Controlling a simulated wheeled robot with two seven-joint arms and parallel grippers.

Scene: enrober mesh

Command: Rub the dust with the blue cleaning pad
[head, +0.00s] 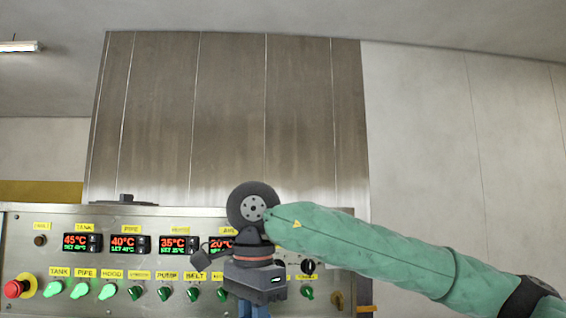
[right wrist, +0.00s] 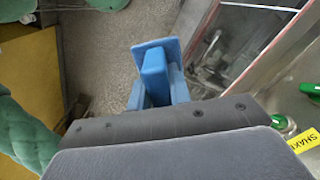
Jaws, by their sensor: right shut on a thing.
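My right gripper (head: 254,308) hangs down in front of the control panel, at the bottom edge of the head view. Only its blue lower part shows there. In the right wrist view the gripper (right wrist: 157,90) is shut on the blue cleaning pad (right wrist: 154,62), which has a flat blue plate and a block-like grip. The pad is held above the grey floor, beside a metal-framed opening, and appears to touch nothing else. I cannot make out any dust in either view. My left gripper is not in view.
A steel control panel (head: 130,222) with temperature displays, green knobs and a red emergency button (head: 14,289) stands close ahead. A tall steel hood (head: 230,110) rises behind it. The metal-framed opening (right wrist: 238,45) shows machine parts inside. A yellow surface (right wrist: 32,85) lies at left.

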